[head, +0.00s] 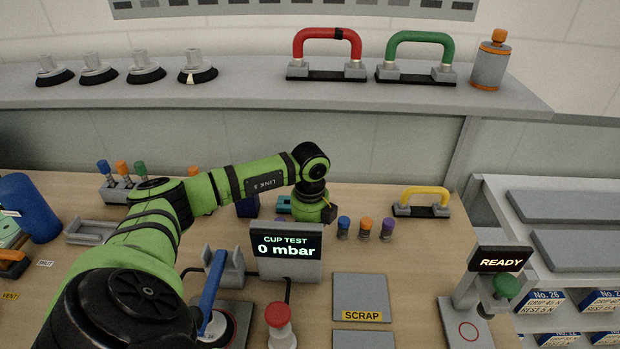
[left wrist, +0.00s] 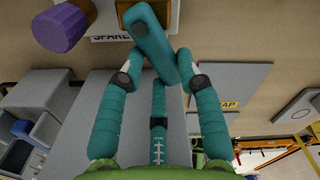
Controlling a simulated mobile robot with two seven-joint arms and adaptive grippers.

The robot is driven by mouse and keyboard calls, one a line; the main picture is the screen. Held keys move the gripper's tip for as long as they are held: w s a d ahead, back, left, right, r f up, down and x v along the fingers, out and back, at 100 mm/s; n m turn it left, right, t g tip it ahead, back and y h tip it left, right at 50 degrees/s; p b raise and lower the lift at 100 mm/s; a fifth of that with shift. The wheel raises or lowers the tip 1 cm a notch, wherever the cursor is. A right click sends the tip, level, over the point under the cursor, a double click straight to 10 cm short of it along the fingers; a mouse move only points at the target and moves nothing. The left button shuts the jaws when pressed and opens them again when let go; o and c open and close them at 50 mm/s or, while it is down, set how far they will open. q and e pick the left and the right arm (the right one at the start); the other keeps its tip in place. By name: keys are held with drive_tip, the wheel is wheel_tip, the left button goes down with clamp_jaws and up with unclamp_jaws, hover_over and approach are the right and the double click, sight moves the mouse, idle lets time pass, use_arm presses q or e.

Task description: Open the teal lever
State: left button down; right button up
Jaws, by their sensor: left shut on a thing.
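The teal lever (left wrist: 148,35) is a rounded bar near the top of the left wrist view, slanting slightly. My left gripper (left wrist: 160,65) has teal fingers with dark pads, one on each side of the lever's lower end, and it is shut on the lever. In the head view my green left arm reaches over the bench, and a bit of teal (head: 284,204) shows just left of its wrist. The fingertips are hidden behind the wrist there. My right gripper is in neither view.
The cup test display (head: 287,247), reading 0 mbar, stands in front of my wrist. Small coloured fittings (head: 366,229) and a yellow handle (head: 424,198) are to the right. A blue lever (head: 211,290) and red knob (head: 279,316) are nearer. A scrap plate (head: 360,292) lies right.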

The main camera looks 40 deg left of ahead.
use_arm(q)
drive_tip(key=n, duration=0.1)
drive_tip(key=w+n, duration=0.1)
drive_tip(key=n, duration=0.1)
drive_tip(key=shift+w+d, duration=0.1)
drive_tip(key=shift+d, duration=0.2)
drive_tip(key=n, duration=0.1)
drive_tip(key=w+n, duration=0.1)
drive_tip(key=n, duration=0.1)
drive_tip(key=shift+b, duration=0.3)
drive_tip(key=n, duration=0.1)
drive_tip(key=w+n, duration=0.1)
drive_tip(key=n, duration=0.2)
drive_tip(key=shift+w, duration=0.3)
drive_tip(key=shift+w+a+n, duration=0.15)
drive_tip(key=shift+w+n, duration=0.05)
drive_tip(key=shift+n, duration=0.4)
drive_tip(key=shift+w+a+n, duration=0.1)
drive_tip(key=shift+w+n, duration=0.05)
drive_tip(key=shift+n, duration=0.45)
drive_tip(key=shift+a, duration=0.1)
drive_tip(key=c, duration=0.8)
unclamp_jaws()
drive_tip(key=shift+c, duration=0.2)
